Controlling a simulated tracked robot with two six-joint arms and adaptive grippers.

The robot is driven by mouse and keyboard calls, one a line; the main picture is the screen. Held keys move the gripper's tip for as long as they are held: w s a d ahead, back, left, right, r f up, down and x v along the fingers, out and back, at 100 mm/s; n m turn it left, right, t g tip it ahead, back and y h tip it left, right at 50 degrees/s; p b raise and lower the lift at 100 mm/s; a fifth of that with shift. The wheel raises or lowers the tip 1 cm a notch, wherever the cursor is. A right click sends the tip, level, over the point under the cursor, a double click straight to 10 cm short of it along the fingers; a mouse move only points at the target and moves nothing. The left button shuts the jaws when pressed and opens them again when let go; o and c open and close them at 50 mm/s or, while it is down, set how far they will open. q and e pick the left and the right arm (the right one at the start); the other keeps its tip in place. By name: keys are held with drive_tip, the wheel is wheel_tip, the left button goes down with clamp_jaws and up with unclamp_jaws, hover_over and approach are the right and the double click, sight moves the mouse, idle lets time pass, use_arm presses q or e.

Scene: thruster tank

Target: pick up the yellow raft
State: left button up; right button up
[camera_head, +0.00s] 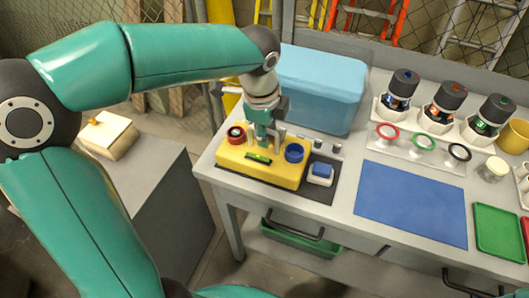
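The yellow raft (231,158) is a thick yellow block lying on a dark mat near the table's left end. It carries a red round piece (236,134) at the left, a blue round cup (294,153) at the right and a small green level (258,159) at the front. My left gripper (266,143) points down over the raft's middle, between the red piece and the cup. Its fingers look spread apart. Whether they touch the raft, and what lies between them, I cannot tell. My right gripper is not in view.
A large blue box (322,85) stands just behind the raft. A small white block with a blue top (320,173) is close at its right. A blue mat (411,203), green tray (499,231) and several thrusters (446,101) are further right. A grey cabinet (150,190) stands left, beyond a gap.

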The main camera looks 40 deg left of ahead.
use_arm(q)
clamp_jaws()
drive_tip(key=shift+r, duration=0.2)
